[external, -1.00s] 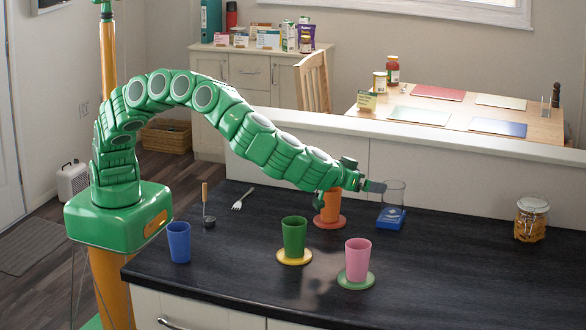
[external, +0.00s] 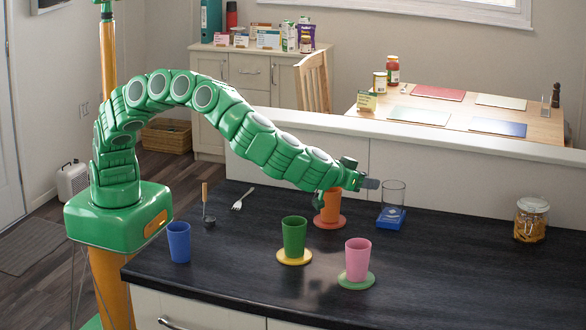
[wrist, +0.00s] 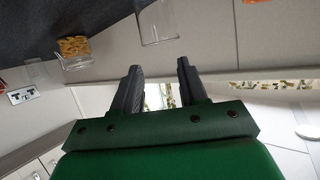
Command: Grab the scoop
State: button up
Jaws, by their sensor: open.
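The scoop (external: 205,205) has a wooden handle and a dark bowl, and is near the back left edge of the dark counter, left of a fork. My gripper (external: 370,184) is far to its right, in the air near the orange cup (external: 331,206) and the clear glass. In the wrist view my gripper (wrist: 158,68) has its two dark fingers apart with nothing between them. The scoop is not in the wrist view.
The fork (external: 242,199), blue cup (external: 179,242), green cup (external: 294,237), pink cup (external: 358,259), clear glass (external: 393,194) and a lidded jar (external: 531,219) stand or lie on the counter (external: 430,270). A low wall (external: 450,170) runs behind. The front right counter is clear.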

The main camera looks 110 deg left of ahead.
notch_tip(320, 180, up, 5)
jog(key=s+d+f+h, duration=0.1)
jog(key=s+d, duration=0.6)
jog(key=s, duration=0.3)
jog(key=s+d+f+h, duration=0.1)
jog(key=s+d+f, duration=0.1)
jog(key=s+d, duration=0.7)
jog(key=s+r+m+t, duration=0.2)
jog(key=s+r, duration=0.1)
jog(key=s, duration=2.2)
jog(key=w+a+f, duration=0.4)
jog(key=a+f, duration=0.2)
jog(key=f, duration=0.3)
jog(key=shift+w+f+n, duration=0.2)
jog(key=shift+w+n, duration=0.1)
jog(key=shift+w, duration=0.05)
